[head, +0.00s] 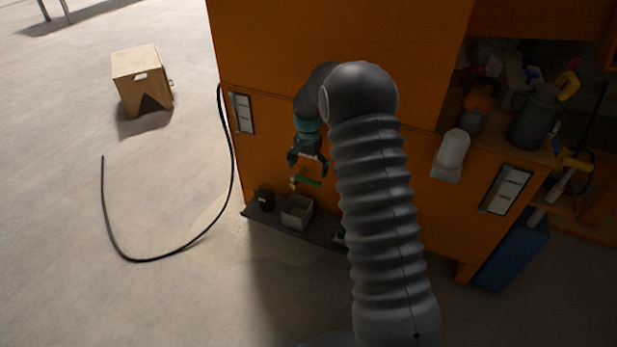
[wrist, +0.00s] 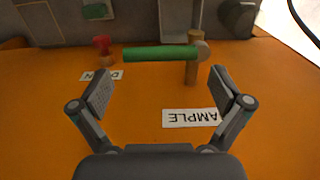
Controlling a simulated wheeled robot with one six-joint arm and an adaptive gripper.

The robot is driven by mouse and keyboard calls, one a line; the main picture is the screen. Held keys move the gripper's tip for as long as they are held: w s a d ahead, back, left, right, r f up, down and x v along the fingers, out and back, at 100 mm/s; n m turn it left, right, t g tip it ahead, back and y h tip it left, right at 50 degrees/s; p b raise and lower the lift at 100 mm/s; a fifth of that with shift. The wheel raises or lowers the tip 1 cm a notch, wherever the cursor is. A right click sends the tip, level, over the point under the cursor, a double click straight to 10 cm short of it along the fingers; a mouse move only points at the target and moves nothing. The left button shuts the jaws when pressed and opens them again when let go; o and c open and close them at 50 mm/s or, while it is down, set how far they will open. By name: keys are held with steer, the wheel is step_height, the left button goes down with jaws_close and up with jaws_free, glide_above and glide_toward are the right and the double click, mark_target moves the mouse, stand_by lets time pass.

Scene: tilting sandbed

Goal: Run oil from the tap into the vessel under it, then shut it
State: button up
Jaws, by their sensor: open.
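The tap has a brass body (wrist: 193,66) and a long green lever (wrist: 160,54), which lies crosswise. In the head view the green lever (head: 309,181) shows on the orange cabinet front. A pale grey open box (head: 297,212) stands on the ledge below the tap. Its contents cannot be made out, and no flow is visible. My gripper (head: 307,164) is open and empty just above the lever; its spread fingers also show in the wrist view (wrist: 163,86).
A red-handled fitting (wrist: 103,46) with its own label is beside the lever's free end. A dark jar (head: 265,199) stands left of the box on the dark ledge (head: 322,238). A black hose (head: 150,260) lies on the floor at left. Cluttered shelves are at right.

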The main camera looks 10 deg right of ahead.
mark_target(308, 179)
steer(key=shift+f, duration=1.8)
steer(key=c, duration=1.3)
